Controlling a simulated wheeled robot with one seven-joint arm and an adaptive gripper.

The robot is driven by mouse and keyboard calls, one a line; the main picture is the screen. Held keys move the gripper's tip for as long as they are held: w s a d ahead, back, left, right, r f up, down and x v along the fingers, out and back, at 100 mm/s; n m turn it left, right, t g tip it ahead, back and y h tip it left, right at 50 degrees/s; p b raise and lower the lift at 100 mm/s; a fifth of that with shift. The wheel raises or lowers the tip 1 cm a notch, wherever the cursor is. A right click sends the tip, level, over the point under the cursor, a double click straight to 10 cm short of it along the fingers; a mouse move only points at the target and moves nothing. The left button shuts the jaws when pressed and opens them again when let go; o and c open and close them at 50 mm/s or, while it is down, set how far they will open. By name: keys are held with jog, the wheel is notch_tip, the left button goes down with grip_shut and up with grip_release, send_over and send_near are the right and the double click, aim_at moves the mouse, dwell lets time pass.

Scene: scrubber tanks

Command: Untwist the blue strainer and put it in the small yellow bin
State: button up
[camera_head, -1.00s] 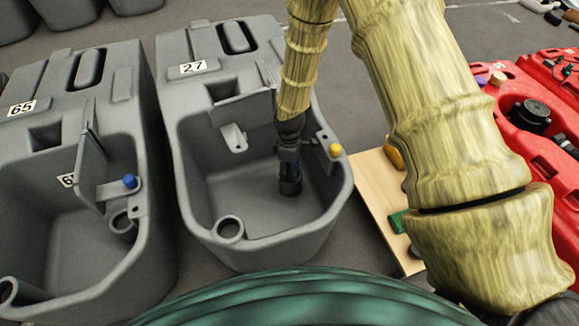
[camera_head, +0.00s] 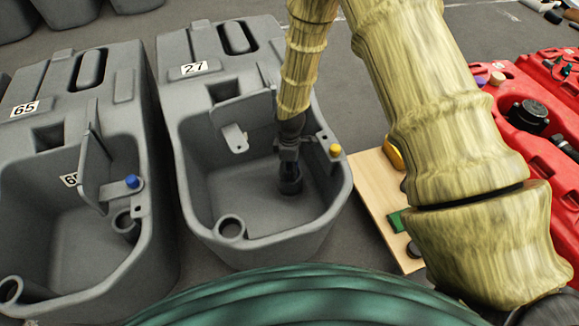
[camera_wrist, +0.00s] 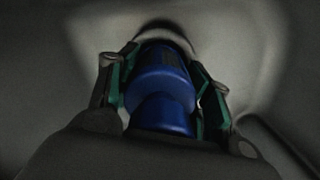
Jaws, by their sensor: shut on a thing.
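The blue strainer (camera_wrist: 163,92) fills the middle of the wrist view. My gripper (camera_wrist: 163,85) is shut on it, with a green-padded finger on either side. In the head view my gripper (camera_head: 290,180) points down inside the grey tank marked 27 (camera_head: 196,170), low near its floor on the right side. The strainer is hardly visible there, as my gripper covers it. I cannot tell whether it is still seated in the tank. A yellow thing (camera_head: 394,153), perhaps part of the small yellow bin, shows beside the board, partly hidden by my arm.
A yellow knob (camera_head: 335,150) sits on the tank's right rim, close to my gripper. A hinged grey flap (camera_head: 234,138) and a round tube (camera_head: 230,229) are inside the tank. Tank 65 (camera_head: 75,75) stands to the left. A wooden board (camera_head: 372,185) and red tanks (camera_head: 545,150) lie right.

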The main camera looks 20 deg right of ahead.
jog(key=shift+r+p, duration=0.75)
dwell(0.9)
jog(key=shift+r+p, duration=2.7)
jog(key=shift+r, duration=0.25)
jog(key=shift+r, duration=0.15)
jog(key=shift+r+p, duration=2.65)
jog(key=shift+r, duration=0.2)
jog(key=shift+r+p, duration=2.6)
jog(key=shift+r, duration=0.4)
jog(key=shift+r+p, duration=2.5)
jog(key=shift+r, duration=0.5)
